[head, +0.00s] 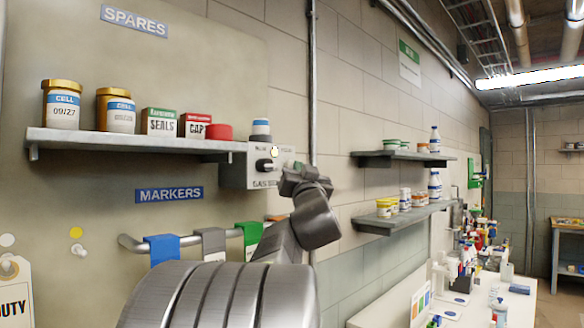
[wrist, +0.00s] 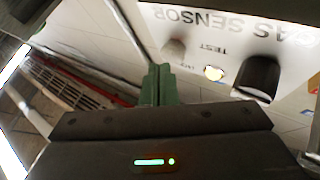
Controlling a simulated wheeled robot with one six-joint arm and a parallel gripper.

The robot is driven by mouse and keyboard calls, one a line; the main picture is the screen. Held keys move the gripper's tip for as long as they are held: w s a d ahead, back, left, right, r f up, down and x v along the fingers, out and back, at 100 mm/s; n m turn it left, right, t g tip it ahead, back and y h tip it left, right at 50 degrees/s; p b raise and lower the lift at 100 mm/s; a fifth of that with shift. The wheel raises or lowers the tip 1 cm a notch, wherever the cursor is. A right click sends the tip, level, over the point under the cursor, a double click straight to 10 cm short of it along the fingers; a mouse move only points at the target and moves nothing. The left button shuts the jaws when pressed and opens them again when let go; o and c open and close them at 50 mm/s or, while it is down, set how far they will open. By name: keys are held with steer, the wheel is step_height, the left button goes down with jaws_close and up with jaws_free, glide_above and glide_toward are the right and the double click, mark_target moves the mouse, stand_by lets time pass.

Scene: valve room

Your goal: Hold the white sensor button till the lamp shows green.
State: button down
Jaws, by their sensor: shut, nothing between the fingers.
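The gas sensor box (head: 232,172) is on the wall in the head view, at the right end of the spares shelf. In the wrist view its face (wrist: 240,28) appears upside down. There a pale round button (wrist: 173,50), blurred, sits beside a small lamp (wrist: 214,73) that shows pale yellow, not green. A black knob (wrist: 257,78) is on the lamp's other side. My gripper (head: 290,177) is in front of the box's lower right. Its green fingers (wrist: 159,70) are shut and empty, tips close to the button. I cannot tell whether they touch it.
A grey shelf (head: 130,143) with jars and small boxes is left of the sensor box. Below it a rail (head: 190,240) carries coloured markers. A vertical pipe (head: 312,80) runs close to my gripper. More shelves (head: 405,216) are to the right.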

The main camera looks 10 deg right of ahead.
steer(key=shift+w+a, duration=0.25)
steer(key=shift+w, duration=0.1)
stand_by(0.4)
stand_by(1.4)
steer(key=shift+s+d, duration=0.55)
steer(key=shift+s, duration=0.2)
steer(key=s+d+p, duration=0.1)
steer(key=s, duration=0.1)
steer(key=s+d+p, duration=0.1)
steer(key=s+d, duration=0.1)
steer(key=shift+p, duration=0.3)
steer(key=shift+w, duration=0.1)
